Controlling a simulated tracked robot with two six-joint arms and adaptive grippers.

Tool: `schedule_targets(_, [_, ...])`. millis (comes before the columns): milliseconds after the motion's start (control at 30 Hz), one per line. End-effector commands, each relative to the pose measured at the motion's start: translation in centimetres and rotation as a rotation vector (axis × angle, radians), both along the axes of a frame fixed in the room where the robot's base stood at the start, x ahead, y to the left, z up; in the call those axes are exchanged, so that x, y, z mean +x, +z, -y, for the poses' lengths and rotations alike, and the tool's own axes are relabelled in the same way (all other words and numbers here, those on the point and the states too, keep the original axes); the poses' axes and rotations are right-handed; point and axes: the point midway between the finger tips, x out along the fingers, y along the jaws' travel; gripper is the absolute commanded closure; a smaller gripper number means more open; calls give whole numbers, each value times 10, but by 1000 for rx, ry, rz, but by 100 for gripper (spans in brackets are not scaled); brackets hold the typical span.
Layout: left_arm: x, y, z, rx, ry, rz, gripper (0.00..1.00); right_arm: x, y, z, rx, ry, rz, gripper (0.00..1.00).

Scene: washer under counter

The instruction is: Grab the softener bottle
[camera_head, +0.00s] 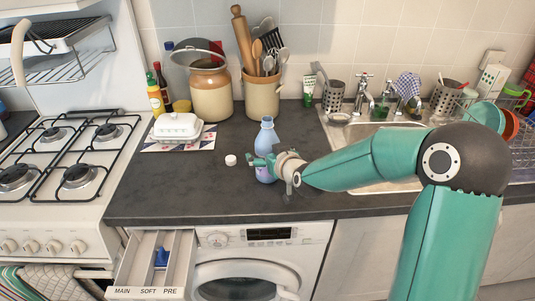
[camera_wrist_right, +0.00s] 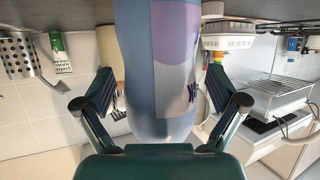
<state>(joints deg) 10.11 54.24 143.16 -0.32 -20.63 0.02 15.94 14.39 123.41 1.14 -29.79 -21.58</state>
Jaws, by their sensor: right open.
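The softener bottle (camera_head: 266,136) is light blue with a purple label and stands upright on the dark counter, above the washer. My right gripper (camera_head: 258,165) is at the bottle, coming from the right at label height. In the right wrist view the bottle (camera_wrist_right: 160,65) fills the middle, upside down in the picture, between the spread fingers of the right gripper (camera_wrist_right: 160,100). The gripper is open, and I see gaps between the fingers and the bottle. A white cap (camera_head: 231,160) lies on the counter left of the bottle. My left gripper is not in view.
The detergent drawer (camera_head: 150,265) is pulled out below the counter, left of the washer door (camera_head: 245,283). A white butter dish (camera_head: 177,126) sits to the left. Crocks (camera_head: 262,97) stand behind the bottle, and a sink (camera_head: 375,150) is to the right. The counter front is clear.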

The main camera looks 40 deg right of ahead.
Motion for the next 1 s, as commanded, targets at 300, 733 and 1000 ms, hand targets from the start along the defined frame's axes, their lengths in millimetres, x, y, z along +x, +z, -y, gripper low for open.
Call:
schedule_targets(300, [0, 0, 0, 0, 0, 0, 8, 0, 0, 0, -1, 0, 1, 38])
schedule_targets(733, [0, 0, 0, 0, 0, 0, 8, 1, 2, 0, -3, 1, 6, 94])
schedule_targets(1000, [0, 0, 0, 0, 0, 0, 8, 1, 6, 0, -4, 1, 7, 94])
